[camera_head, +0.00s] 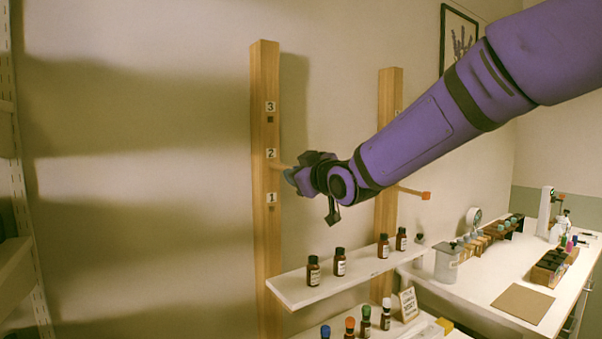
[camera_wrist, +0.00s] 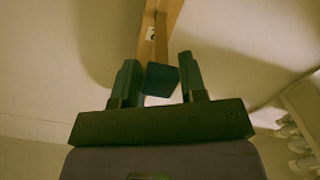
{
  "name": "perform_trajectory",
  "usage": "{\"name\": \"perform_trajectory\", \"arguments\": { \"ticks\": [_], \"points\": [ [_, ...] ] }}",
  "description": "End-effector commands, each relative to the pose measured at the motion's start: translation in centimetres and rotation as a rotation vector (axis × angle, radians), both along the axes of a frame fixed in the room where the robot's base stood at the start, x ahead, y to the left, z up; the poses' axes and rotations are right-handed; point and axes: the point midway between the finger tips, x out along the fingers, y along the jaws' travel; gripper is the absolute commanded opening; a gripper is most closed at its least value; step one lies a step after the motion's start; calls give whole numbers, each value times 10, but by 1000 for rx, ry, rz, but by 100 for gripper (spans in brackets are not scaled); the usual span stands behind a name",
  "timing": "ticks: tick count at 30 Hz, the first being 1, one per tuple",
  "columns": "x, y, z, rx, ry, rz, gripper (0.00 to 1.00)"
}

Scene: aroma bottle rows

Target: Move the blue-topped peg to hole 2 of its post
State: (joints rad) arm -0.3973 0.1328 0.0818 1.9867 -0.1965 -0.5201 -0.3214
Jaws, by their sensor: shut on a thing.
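The near wooden post (camera_head: 265,100) stands against the wall with labels 3, 2 and 1 from top to bottom. Dark square holes show below labels 3 and 1. The blue-topped peg's blue end (camera_wrist: 160,79) is between the two fingers of my gripper (camera_wrist: 161,82) in the wrist view. In the head view my gripper (camera_head: 293,177) is beside the post at label 2 (camera_head: 270,153), with a wooden shaft running from the post to it at that height. How deep the peg sits in the hole cannot be seen.
A second post (camera_head: 387,100) behind my arm carries an orange-topped peg (camera_head: 425,195). Below, a white shelf (camera_head: 300,293) bears several brown bottles, with more coloured-cap bottles lower down. A white counter (camera_head: 480,285) with racks and a brown mat (camera_head: 522,303) is at right.

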Motion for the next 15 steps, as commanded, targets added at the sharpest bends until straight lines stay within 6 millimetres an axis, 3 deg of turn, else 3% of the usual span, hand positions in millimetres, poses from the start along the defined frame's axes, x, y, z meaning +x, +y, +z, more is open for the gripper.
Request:
{"name": "perform_trajectory", "arguments": {
  "ticks": [4,5,9,15],
  "points": [
    [2,2,0,0,0,0,15],
    [3,2,0,0,0,0,41],
    [2,2,0,0,0,0,68],
    [2,2,0,0,0,0,68]
  ]
}}
